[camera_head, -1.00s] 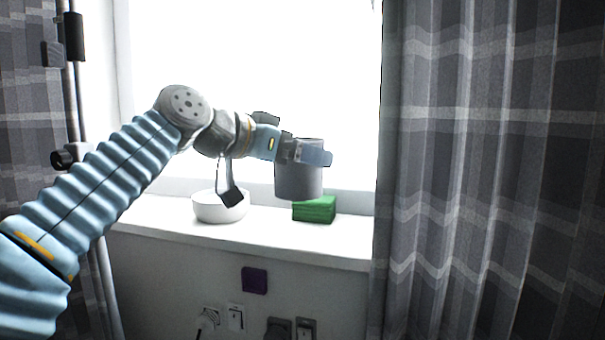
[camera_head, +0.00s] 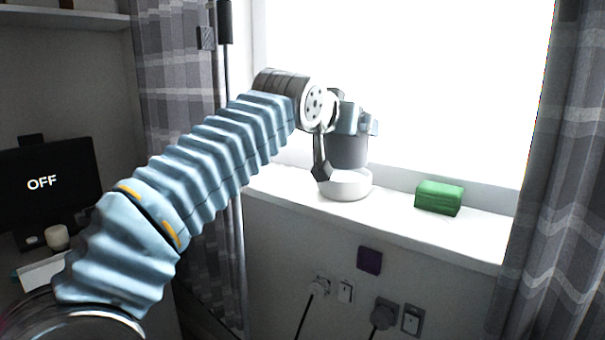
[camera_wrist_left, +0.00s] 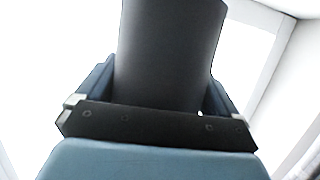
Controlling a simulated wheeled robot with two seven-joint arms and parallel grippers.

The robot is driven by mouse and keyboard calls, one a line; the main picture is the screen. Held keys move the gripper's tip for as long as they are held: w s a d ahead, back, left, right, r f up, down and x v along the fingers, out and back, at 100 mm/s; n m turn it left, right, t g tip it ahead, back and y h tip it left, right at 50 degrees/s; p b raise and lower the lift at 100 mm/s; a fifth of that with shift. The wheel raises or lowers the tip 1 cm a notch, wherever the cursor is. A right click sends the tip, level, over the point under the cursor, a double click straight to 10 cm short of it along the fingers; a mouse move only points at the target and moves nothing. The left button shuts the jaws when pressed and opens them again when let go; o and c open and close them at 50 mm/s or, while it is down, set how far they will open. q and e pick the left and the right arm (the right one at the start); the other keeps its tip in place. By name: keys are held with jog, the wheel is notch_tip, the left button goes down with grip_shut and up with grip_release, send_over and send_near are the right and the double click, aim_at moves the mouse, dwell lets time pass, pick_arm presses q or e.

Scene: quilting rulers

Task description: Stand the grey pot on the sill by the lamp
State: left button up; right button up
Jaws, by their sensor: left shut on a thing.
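My left gripper (camera_head: 366,124) is shut on the grey pot (camera_head: 348,152), near its upper part. The pot looks upright, just above or behind a round white bowl-like thing (camera_head: 345,186) on the sill (camera_head: 400,222); I cannot tell whether they touch. In the left wrist view the pot (camera_wrist_left: 168,55) fills the space between the fingers (camera_wrist_left: 157,90). I cannot tell for sure which thing is the lamp: a dark pole (camera_head: 226,70) with black fittings stands left of the window. My right gripper is not in view.
A green block (camera_head: 439,198) lies on the sill to the right, with bare sill around it. Curtains (camera_head: 550,220) hang at both sides. Sockets and cables (camera_head: 384,314) are on the wall below. A dark screen reading OFF (camera_head: 45,182) stands at the left.

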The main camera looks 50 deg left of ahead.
pick_arm(q)
jog(key=a+n+g+y, duration=0.1)
jog(key=a, duration=0.2)
jog(key=s+a+r+n+g+y+p, duration=0.1)
jog(key=a+n+y, duration=0.1)
jog(key=a, duration=0.1)
jog(key=s+a+r+n+g+y, duration=0.1)
jog(key=a, duration=0.3)
jog(key=shift+n+y+p, duration=0.3)
jog(key=shift+y+p, duration=0.1)
jog(key=w+a+f, duration=0.2)
jog(key=a+f, duration=0.1)
jog(key=w+a+f+p, duration=0.1)
jog(key=w+a+f, duration=0.2)
jog(key=a, duration=0.1)
jog(key=w+a+f, duration=0.2)
jog(key=a+f, duration=0.1)
jog(key=a, duration=0.1)
jog(key=shift+w+p, duration=0.3)
jog(key=shift+p, duration=0.1)
jog(key=shift+w+a+f+b, duration=0.1)
jog(key=shift+a+f+b, duration=0.1)
jog(key=shift+f, duration=0.8)
jog(key=shift+w+a+f+b, duration=0.1)
jog(key=shift+a+f+b, duration=0.05)
jog(key=shift+f, duration=0.8)
